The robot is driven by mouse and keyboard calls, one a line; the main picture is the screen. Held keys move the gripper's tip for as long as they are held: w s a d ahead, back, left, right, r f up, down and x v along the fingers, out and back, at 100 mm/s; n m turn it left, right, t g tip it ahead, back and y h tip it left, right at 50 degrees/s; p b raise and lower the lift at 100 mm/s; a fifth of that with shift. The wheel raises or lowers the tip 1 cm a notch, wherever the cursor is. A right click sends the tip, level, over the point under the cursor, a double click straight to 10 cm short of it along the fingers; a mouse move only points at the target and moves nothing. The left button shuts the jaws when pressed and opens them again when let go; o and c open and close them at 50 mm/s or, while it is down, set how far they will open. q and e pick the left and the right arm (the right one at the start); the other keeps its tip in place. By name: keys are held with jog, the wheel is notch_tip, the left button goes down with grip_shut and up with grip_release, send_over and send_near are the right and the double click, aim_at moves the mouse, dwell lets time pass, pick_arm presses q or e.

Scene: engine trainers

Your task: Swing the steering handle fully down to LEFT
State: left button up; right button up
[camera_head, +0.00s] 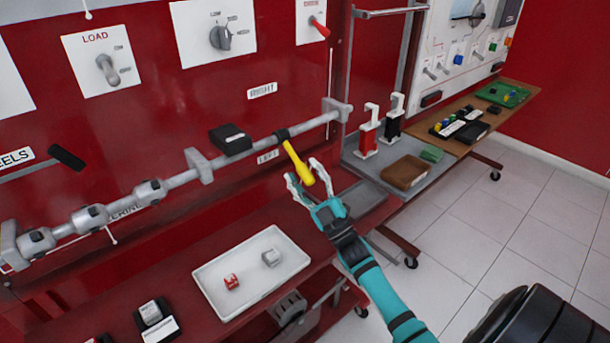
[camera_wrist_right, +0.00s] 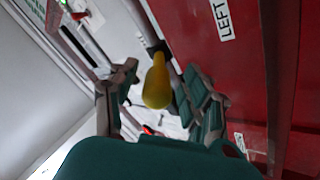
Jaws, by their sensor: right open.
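The steering handle is a yellow lever (camera_head: 299,163) with a black clamp on a grey horizontal shaft (camera_head: 240,149). It slants down and to the right from the shaft, near the LEFT label (camera_head: 268,157). My right gripper (camera_head: 305,177) is open, with its two fingers on either side of the handle's free end. In the right wrist view the yellow handle (camera_wrist_right: 157,82) points toward the camera between the open fingers. Whether a finger touches it I cannot tell. The LEFT label (camera_wrist_right: 222,18) shows beside it on the red panel. My left gripper is not in view.
A white tray (camera_head: 215,286) with two small parts lies on the red bench below. A black box (camera_head: 230,139) sits by the shaft.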

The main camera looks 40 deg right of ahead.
jog(key=v, duration=1.2)
jog(key=shift+s, duration=0.1)
